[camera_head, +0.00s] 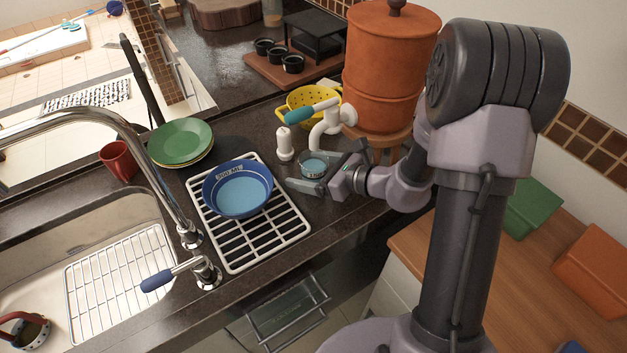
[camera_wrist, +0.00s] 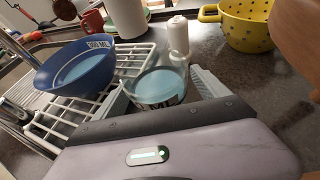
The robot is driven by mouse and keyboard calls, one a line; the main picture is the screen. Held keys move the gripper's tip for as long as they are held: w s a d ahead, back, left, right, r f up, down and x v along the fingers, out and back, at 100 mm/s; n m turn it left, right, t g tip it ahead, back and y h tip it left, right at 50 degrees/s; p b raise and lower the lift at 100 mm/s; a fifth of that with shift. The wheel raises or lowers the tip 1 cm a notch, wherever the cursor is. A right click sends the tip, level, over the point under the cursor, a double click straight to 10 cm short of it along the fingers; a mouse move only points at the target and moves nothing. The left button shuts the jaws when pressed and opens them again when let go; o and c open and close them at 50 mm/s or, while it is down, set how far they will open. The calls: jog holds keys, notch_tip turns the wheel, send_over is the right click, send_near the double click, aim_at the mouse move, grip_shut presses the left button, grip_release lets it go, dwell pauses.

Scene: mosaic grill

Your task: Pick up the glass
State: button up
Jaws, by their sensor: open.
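The glass (camera_head: 313,166) is a small clear cup with a pale blue-green inside and dark lettering on its side. It stands upright on the dark counter, right of the white rack. In the wrist view the glass (camera_wrist: 158,86) sits between my two fingers, its lower part hidden by my gripper body. My gripper (camera_head: 322,172) is low over the counter and open, with one finger on each side of the glass. I cannot tell whether either finger touches it.
A blue bowl (camera_head: 238,189) sits on the white rack (camera_head: 265,237) to the left. A white bottle (camera_head: 285,144) stands close behind the glass. A yellow colander (camera_head: 299,98) and a terracotta water filter (camera_head: 385,75) are farther back. The counter's front edge is close.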

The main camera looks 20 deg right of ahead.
jog(key=shift+x, duration=0.9)
jog(key=shift+s+d, duration=0.1)
jog(key=shift+c, duration=0.4)
grip_shut()
jog(key=r+p+v, duration=0.2)
jog(key=p+v, duration=0.3)
jog(key=v, duration=1.1)
jog(key=shift+w+a, duration=0.25)
jog(key=shift+a, duration=0.1)
